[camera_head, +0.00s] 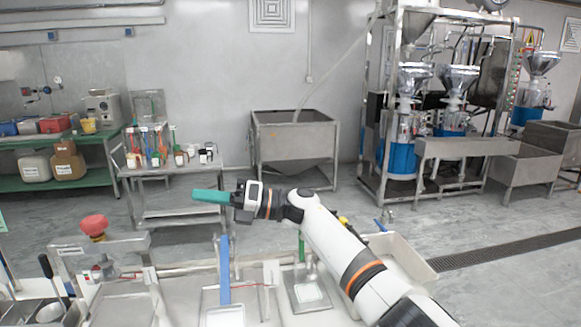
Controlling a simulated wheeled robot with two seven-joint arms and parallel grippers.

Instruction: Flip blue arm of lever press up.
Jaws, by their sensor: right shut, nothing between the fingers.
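The blue arm (224,270) of a lever press shows as a long narrow bar in the lower middle of the head view, running from the press base (225,315) toward the far side of the table. Whether it stands upright or lies flat is hard to tell from this angle. My right gripper (196,196) has teal fingers pointing left. It is shut and empty, above the blue arm's top end in the picture and apart from it. My left gripper is not in view.
A similar press with a green arm (301,246) stands to the right, next to a pale bin (405,258). A metal frame with a red knob (94,226) stands at left. A steel cart (170,168) and steel sink (294,140) are farther back.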

